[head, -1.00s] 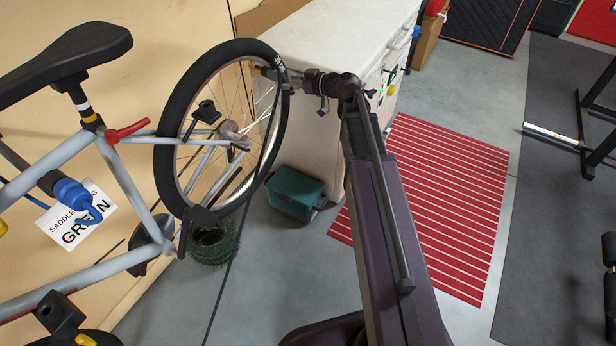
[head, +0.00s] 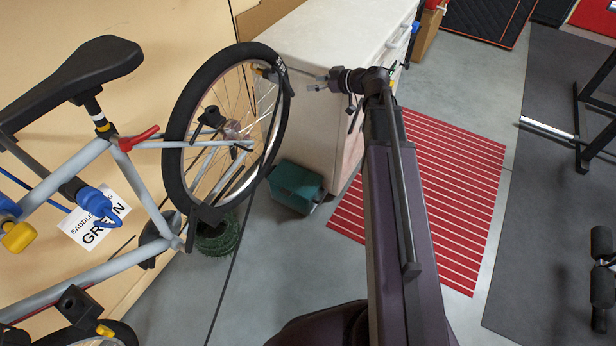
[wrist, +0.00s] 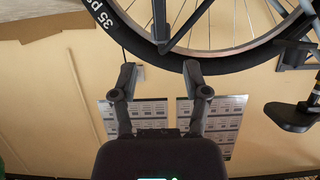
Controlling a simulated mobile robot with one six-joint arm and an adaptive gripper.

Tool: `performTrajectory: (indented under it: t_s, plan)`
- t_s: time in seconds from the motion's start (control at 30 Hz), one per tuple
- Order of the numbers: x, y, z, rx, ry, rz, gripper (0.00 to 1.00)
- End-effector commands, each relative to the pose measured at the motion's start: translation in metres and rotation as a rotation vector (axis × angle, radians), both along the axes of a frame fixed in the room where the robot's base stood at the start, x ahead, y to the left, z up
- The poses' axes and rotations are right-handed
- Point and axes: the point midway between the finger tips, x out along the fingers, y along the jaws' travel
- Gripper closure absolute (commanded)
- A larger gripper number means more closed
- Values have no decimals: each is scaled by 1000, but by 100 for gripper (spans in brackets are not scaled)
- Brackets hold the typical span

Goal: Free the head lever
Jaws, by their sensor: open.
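A grey bicycle frame (head: 140,180) hangs along the wall at the left in the head view. A red lever (head: 138,138) sits on it below the black saddle (head: 75,80), and a blue clamp-like part (head: 95,202) and a yellow knob (head: 18,236) show lower left. I cannot tell which part is the head lever. My gripper (head: 314,86) is open and empty, just right of the wheel (head: 186,140) and apart from it. In the wrist view its two fingers (wrist: 160,75) are spread before the wall, below the black tyre (wrist: 140,50).
A white cabinet (head: 325,40) stands behind my gripper, with a teal box (head: 294,187) on the floor beside it. A partly hidden sign (head: 85,222) reads "GREEN". A red striped mat (head: 440,200) lies at right. A black rack (head: 590,125) stands far right.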

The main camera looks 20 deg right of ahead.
Motion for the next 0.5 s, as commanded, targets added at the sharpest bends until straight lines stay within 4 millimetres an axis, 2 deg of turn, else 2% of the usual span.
performTrajectory:
  t_s: [0.37,0.5]
  plan:
    - [-31,-30,20,1,0,-1,40]
    - [-34,-23,3,-3,37,5,40]
